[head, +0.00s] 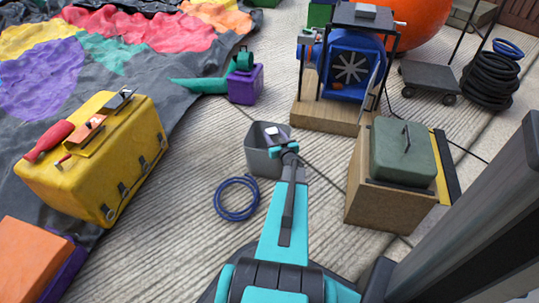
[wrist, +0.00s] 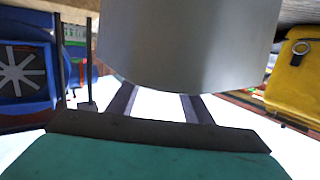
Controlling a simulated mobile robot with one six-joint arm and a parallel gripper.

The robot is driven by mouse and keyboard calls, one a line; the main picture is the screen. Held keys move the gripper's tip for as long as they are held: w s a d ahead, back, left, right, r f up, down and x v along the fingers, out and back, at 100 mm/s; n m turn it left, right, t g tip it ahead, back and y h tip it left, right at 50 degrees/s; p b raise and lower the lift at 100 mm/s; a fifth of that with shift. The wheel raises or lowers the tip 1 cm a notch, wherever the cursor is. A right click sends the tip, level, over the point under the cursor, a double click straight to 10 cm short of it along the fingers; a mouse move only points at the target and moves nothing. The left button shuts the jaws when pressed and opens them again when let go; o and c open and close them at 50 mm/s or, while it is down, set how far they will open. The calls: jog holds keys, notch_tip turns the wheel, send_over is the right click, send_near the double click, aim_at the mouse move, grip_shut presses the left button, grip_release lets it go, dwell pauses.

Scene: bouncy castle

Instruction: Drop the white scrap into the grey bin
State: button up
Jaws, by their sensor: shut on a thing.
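The grey bin (head: 262,160) stands open-topped on the paving in the middle of the head view. My gripper (head: 283,147) is over the bin's right part, at about its rim in the picture. It is shut on the white scrap (head: 274,132), a small pale piece showing just past the fingers, over the bin's opening. In the wrist view a large pale grey curved surface, seemingly the scrap (wrist: 188,45) close up, covers the ends of my gripper's dark fingers (wrist: 158,100). The bin's inside is mostly hidden. I cannot tell the scrap's height above the rim.
A coiled blue hose (head: 237,198) lies left of my arm. A wooden box with a green case (head: 403,152) stands right, a blue blower (head: 350,67) behind. A yellow toolbox (head: 95,165) is at left, a purple box (head: 246,85) beyond the bin. Paving between is clear.

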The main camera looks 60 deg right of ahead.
jog(key=shift+f, duration=0.1)
jog(key=o, duration=1.1)
jog(key=shift+s+a, duration=0.1)
jog(key=p+v, duration=0.4)
jog(key=v, duration=0.9)
jog(key=shift+s, duration=0.25)
jog(key=shift+w+a, duration=0.1)
jog(key=shift+a, duration=0.05)
